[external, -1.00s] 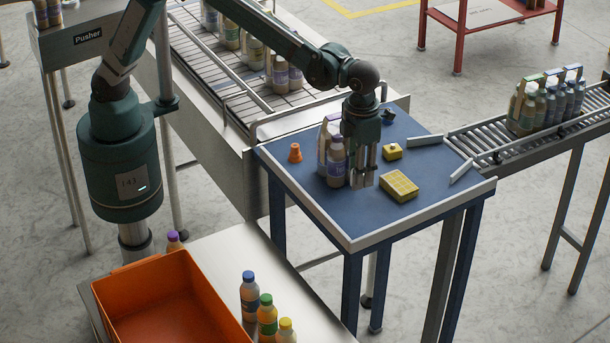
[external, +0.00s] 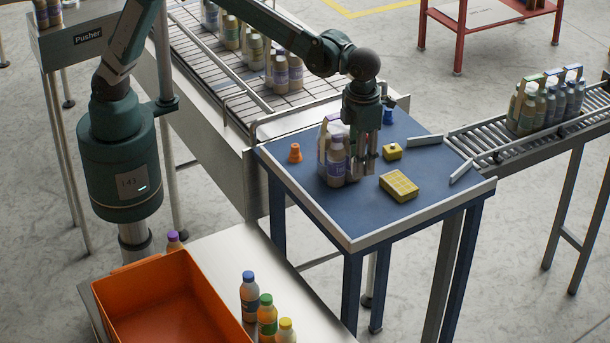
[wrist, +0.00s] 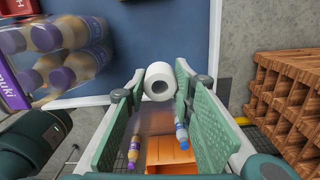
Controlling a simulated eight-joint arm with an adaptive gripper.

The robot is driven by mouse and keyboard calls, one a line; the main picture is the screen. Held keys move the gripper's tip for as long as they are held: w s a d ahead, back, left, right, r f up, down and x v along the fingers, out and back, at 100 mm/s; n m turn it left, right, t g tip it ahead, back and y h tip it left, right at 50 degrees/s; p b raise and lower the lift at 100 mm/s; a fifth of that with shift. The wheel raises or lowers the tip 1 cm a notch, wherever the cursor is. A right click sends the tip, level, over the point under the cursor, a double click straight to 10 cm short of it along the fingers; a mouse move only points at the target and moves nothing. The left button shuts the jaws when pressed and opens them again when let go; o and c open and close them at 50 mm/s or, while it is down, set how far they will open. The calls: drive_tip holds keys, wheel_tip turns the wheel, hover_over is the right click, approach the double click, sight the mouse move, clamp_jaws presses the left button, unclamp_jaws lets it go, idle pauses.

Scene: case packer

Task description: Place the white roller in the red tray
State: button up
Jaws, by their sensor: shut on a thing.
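The white roller (wrist: 159,81) shows in the wrist view between the fingertips of my gripper (wrist: 157,88), with its round end and dark centre hole facing the camera. In the external view my gripper (external: 362,170) points down over the blue table, just right of a bottle pack, and the fingers mostly hide the roller.
The bottle pack (external: 335,165) stands close beside my gripper. A yellow block (external: 398,186), a small yellow piece (external: 392,151), an orange piece (external: 295,153) and a blue piece (external: 388,115) are on the table. Loose bottles (external: 267,318) stand right of the tray.

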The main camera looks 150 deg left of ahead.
wheel_tip(320, 180, up, 10)
drive_tip(key=s+a, duration=0.6)
drive_tip(key=s, duration=0.3)
drive_tip(key=s+a+n+b, duration=0.1)
drive_tip(key=s+a, duration=0.4)
drive_tip(key=s, duration=0.6)
drive_tip(key=s+a+n, duration=0.1)
drive_tip(key=s+a, duration=0.3)
drive_tip(key=s, duration=0.6)
wheel_tip(320, 180, down, 11)
drive_tip(key=shift+f+p, duration=0.3)
drive_tip(key=shift+f, duration=2.6)
drive_tip(key=shift+f, duration=0.1)
drive_tip(key=shift+f, duration=1.95)
